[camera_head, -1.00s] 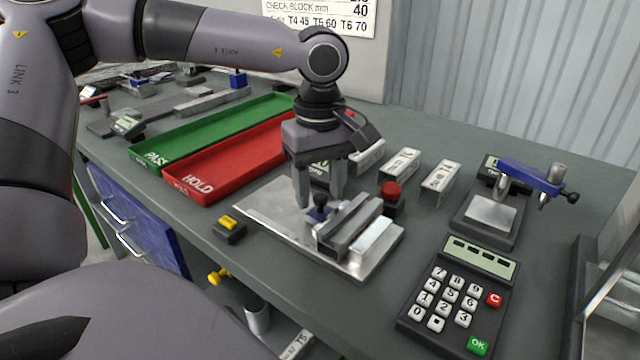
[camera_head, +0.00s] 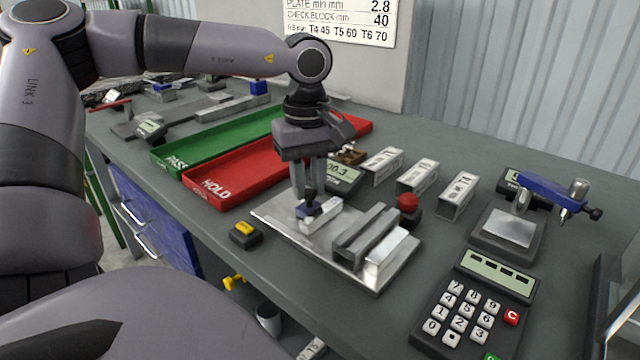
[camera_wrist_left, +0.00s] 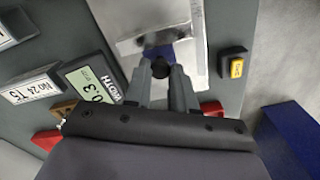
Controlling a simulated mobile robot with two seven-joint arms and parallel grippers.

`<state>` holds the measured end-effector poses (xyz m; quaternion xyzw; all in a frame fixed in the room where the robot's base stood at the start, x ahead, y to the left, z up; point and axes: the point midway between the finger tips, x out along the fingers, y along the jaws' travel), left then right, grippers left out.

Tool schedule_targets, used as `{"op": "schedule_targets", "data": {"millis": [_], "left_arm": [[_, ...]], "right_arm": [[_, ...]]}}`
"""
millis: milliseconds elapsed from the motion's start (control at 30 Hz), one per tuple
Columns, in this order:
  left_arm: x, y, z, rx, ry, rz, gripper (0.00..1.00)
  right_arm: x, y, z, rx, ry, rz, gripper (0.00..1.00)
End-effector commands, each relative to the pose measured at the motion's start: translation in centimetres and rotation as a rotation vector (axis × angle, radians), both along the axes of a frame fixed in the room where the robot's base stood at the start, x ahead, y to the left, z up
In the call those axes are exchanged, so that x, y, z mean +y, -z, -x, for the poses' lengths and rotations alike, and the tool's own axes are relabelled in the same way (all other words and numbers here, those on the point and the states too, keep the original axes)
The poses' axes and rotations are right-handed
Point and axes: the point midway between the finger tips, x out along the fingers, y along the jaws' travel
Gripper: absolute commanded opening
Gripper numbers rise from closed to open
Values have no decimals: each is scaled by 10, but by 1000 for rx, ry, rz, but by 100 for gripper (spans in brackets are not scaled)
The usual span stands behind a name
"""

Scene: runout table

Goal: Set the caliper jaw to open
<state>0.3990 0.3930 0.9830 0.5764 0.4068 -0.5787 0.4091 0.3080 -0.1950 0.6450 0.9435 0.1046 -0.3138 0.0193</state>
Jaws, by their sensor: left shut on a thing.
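The caliper is a bright metal base plate (camera_head: 272,220) with a grey channel-shaped block (camera_head: 362,232) on its right part. The sliding jaw (camera_head: 326,212), a light metal piece with a blue carriage and a black knob, stands left of that block with bare plate between them. My left gripper (camera_head: 309,190) points down and is shut on the black knob. The knob (camera_wrist_left: 161,68) also shows between the fingers in the left wrist view, with the blue carriage (camera_wrist_left: 158,51) beyond. A width display (camera_head: 341,177) behind the plate ends in 0.3; its first digits are partly hidden. My right gripper is out of view.
Red HOLD tray (camera_head: 222,191) and green PASS tray (camera_head: 178,161) lie at the left. A red button (camera_head: 408,202), several labelled blocks, a keypad (camera_head: 470,310) and a blue-armed gauge (camera_head: 550,186) stand right. A yellow-topped switch (camera_head: 243,235) sits near the front edge.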

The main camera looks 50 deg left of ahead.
Motion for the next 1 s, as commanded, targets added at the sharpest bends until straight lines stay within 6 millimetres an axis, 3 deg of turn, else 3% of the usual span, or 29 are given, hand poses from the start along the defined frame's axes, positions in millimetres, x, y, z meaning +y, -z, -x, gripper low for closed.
{"op": "schedule_targets", "data": {"millis": [200,233,300,633,1000], "left_arm": [[4,-1,-1,-1,-5,-11,0],[4,-1,-1,-1,-5,-11,34],[3,-1,-1,0,-5,-10,50],[2,-5,-1,-2,-3,-9,50],[3,-60,-1,-4,-5,-10,50]], "right_arm": [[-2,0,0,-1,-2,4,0],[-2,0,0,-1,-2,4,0],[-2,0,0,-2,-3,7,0],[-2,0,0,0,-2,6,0],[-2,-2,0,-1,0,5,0]]}}
